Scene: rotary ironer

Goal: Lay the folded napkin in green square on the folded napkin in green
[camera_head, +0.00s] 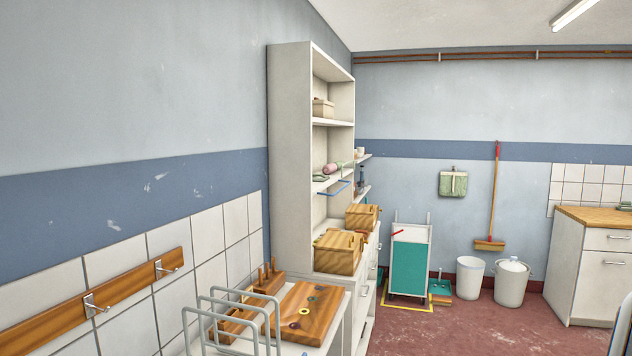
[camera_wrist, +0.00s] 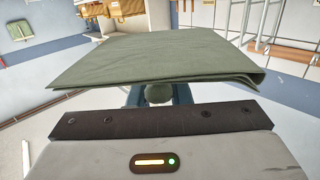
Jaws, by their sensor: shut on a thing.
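My gripper (camera_wrist: 158,96) is shut on a folded napkin in green (camera_wrist: 155,62) in the wrist view. The napkin is held flat in front of the jaws, its folded layers showing at the right edge. It covers most of the fingers. In the head view neither my gripper nor the held napkin shows. A small greenish folded piece (camera_head: 624,206) lies on the wooden counter at the right edge of the head view, partly cut off. Another small greenish flat piece (camera_head: 320,178) lies on a shelf of the tall cabinet. I cannot tell which of these is the other napkin.
The tall white cabinet (camera_head: 290,140) stands at centre-left, with wooden boxes (camera_head: 338,254) on its lower top. A teal cart (camera_head: 408,268) and white buckets (camera_head: 511,285) stand behind. Red floor (camera_head: 450,335) is clear.

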